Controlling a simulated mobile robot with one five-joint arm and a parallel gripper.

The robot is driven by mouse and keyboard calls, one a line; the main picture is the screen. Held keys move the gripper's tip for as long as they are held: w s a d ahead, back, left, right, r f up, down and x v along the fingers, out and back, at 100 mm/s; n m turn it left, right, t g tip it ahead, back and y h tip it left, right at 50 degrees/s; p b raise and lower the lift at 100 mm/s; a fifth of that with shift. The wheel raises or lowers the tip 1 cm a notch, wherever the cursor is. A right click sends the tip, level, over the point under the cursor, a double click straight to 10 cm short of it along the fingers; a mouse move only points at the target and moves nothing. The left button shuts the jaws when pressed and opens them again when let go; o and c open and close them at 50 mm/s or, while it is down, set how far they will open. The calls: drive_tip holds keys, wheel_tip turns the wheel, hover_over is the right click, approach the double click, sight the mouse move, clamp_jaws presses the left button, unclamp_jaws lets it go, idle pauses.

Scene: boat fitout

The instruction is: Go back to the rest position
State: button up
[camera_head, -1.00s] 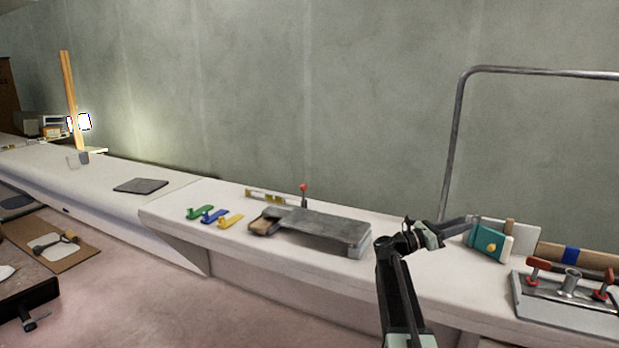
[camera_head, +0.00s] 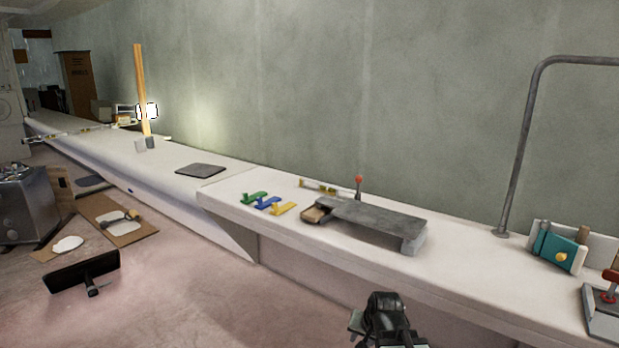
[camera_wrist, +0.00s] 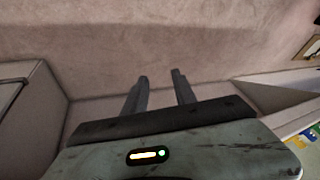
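My gripper (camera_wrist: 160,78) shows in the wrist view with its two fingers apart and nothing between them. Bare floor and the base of the bench lie beyond the fingertips. In the head view my arm is folded low at the bottom, right of the middle, in front of the white bench (camera_head: 330,252). The arm is clear of the bench-top things. The fingertips cannot be made out in the head view.
On the bench stand a grey metal stand (camera_head: 370,218), green (camera_head: 254,198), blue (camera_head: 267,203) and yellow (camera_head: 283,209) clips, a dark flat pad (camera_head: 201,170) and a teal book-like item (camera_head: 560,250). A black floor tool (camera_head: 82,272) lies left. Pinkish floor is free in front.

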drive_tip(key=s+d+f+n+g+h, duration=0.15)
drive_tip(key=s+n+g, duration=0.3)
drive_tip(key=s, duration=0.65)
wheel_tip(320, 180, up, 27)
drive_tip(key=p, duration=2.7)
drive_tip(key=shift+w+d+f+m, duration=0.15)
drive_tip(key=shift+w+f+m, duration=0.05)
drive_tip(key=shift+w+m, duration=0.2)
